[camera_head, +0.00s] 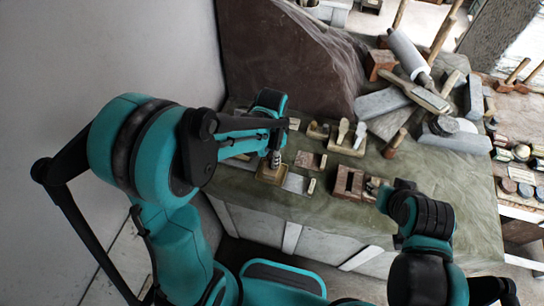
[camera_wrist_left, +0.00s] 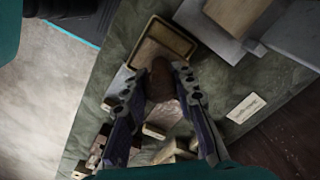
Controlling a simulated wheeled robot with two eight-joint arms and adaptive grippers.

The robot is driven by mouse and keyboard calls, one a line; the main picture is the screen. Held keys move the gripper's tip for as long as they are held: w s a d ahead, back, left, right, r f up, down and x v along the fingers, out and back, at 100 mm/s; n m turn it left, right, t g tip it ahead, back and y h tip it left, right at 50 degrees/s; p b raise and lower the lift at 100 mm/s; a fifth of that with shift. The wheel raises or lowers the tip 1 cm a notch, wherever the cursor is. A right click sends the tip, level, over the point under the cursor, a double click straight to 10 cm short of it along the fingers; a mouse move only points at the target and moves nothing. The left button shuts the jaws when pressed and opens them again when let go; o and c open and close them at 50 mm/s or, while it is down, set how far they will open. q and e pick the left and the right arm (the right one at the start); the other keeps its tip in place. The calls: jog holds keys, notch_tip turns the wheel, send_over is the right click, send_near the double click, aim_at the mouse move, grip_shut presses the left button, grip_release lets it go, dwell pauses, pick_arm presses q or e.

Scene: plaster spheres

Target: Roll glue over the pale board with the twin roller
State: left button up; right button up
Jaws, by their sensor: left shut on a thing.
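My left gripper (camera_head: 274,157) is low over the table's near side, above a tan-rimmed shallow tray (camera_head: 262,178). In the left wrist view it (camera_wrist_left: 160,82) is shut on a dark brown rounded handle (camera_wrist_left: 160,78), which I take to be the twin roller's. The roller end is hidden below the handle. The tray (camera_wrist_left: 190,47) lies just beyond the fingertips there; I cannot tell whether the roller touches it. A pale wooden board (camera_wrist_left: 238,14) lies on a grey slab beyond the tray. My right gripper (camera_head: 385,197) is partly seen near the front edge, its jaws unclear.
A reddish-brown block (camera_head: 348,182) and small wooden pieces lie right of the tray. A dark brown slab (camera_head: 280,65) stands behind. A large white roller (camera_head: 407,52), stone slabs and mallets crowd the back right. Some green cloth in front of them is clear.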

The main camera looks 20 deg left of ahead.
pick_arm(q)
jog(key=shift+r+p, duration=2.15)
jog(key=shift+r, duration=1.1)
jog(key=shift+f, duration=0.1)
